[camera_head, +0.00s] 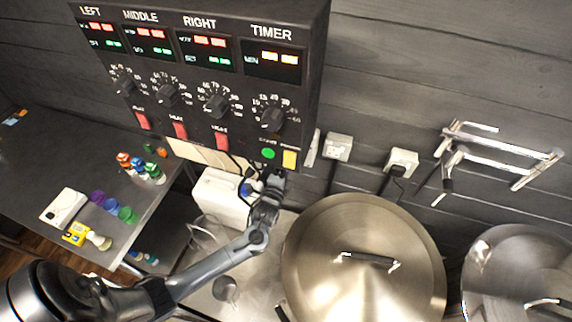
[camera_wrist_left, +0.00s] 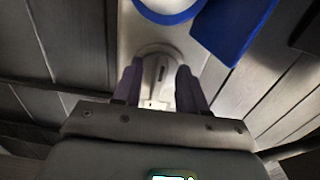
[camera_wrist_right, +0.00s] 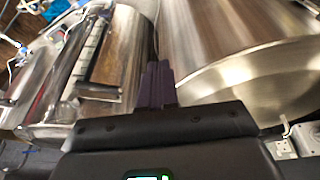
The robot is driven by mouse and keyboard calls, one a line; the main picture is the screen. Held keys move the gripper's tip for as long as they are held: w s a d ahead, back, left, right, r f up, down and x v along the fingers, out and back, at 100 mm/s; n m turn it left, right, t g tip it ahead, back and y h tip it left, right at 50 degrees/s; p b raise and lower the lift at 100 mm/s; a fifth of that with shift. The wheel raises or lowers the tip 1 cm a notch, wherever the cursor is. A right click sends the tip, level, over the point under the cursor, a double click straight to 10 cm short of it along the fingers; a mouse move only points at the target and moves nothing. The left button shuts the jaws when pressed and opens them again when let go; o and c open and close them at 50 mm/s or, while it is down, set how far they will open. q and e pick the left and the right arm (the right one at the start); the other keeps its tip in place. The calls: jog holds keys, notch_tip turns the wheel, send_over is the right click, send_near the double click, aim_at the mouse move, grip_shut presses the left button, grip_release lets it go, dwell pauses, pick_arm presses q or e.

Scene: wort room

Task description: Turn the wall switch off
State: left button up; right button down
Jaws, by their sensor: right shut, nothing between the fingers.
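On the grey plank wall, right of the black control panel, are two pale boxes: a left one (camera_head: 337,148) and a right one (camera_head: 402,161) with a dark plug or cable. I cannot tell which, if either, is the wall switch. Two pale boxes also show in the right wrist view, at the lower right. My left gripper (camera_head: 279,176) is just under the panel, left of the boxes. In the left wrist view the left gripper (camera_wrist_left: 159,88) is open, with a pale rounded piece (camera_wrist_left: 158,72) seen between its fingers; contact is unclear. My right gripper (camera_wrist_right: 157,82) is shut and empty among metal vessels.
The control panel (camera_head: 200,62) has dials, red rockers and green and yellow buttons. A lidded kettle (camera_head: 345,225) stands below the boxes; another (camera_head: 510,265) is at right. A side table (camera_head: 50,160) holds small bottles.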

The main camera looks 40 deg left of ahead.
pick_arm(q)
jog(key=b+v, duration=0.2)
jog(key=v, duration=0.8)
jog(key=shift+s+d, duration=0.2)
jog(key=shift+s, duration=0.15)
jog(key=shift+s+r, duration=0.1)
